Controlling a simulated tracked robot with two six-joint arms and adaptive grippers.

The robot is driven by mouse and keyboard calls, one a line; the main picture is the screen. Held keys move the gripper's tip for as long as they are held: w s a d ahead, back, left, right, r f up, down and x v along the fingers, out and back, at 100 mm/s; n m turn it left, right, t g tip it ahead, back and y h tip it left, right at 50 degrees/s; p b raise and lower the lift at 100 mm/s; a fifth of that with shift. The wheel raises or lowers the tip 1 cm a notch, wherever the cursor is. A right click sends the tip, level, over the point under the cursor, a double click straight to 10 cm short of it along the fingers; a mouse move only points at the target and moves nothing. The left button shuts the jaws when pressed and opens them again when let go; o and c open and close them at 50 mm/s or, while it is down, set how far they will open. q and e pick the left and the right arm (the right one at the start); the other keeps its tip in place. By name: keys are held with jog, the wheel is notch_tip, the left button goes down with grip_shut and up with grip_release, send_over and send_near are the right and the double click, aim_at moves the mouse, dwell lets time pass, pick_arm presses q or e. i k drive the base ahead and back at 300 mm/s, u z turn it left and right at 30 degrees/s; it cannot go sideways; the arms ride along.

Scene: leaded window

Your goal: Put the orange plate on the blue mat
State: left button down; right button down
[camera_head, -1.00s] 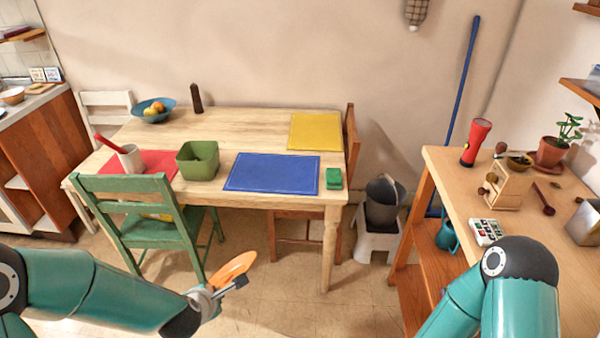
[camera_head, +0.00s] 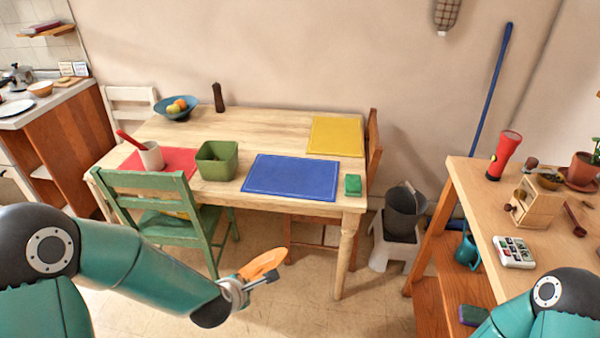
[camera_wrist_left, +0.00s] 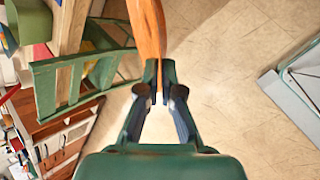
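The orange plate (camera_head: 264,264) is tilted and held by its edge in my left gripper (camera_head: 258,283), in front of the table and below its top. In the left wrist view the orange plate (camera_wrist_left: 147,28) shows nearly edge-on between the closed fingers of my left gripper (camera_wrist_left: 159,82). The blue mat (camera_head: 292,177) lies flat and bare at the table's front edge, above and a little right of the plate in the head view. My right arm is at the lower right of the head view; its gripper is out of the picture.
A green sponge (camera_head: 353,185) lies right of the mat and a green square bowl (camera_head: 217,161) stands left of it. A green chair (camera_head: 152,185) stands at the table's front left. A yellow mat (camera_head: 336,136) lies behind. A wooden workbench (camera_head: 470,190) is at the right.

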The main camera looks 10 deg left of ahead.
aim_at(292, 174)
jog(key=i, duration=1.4)
jog(key=u, duration=0.05)
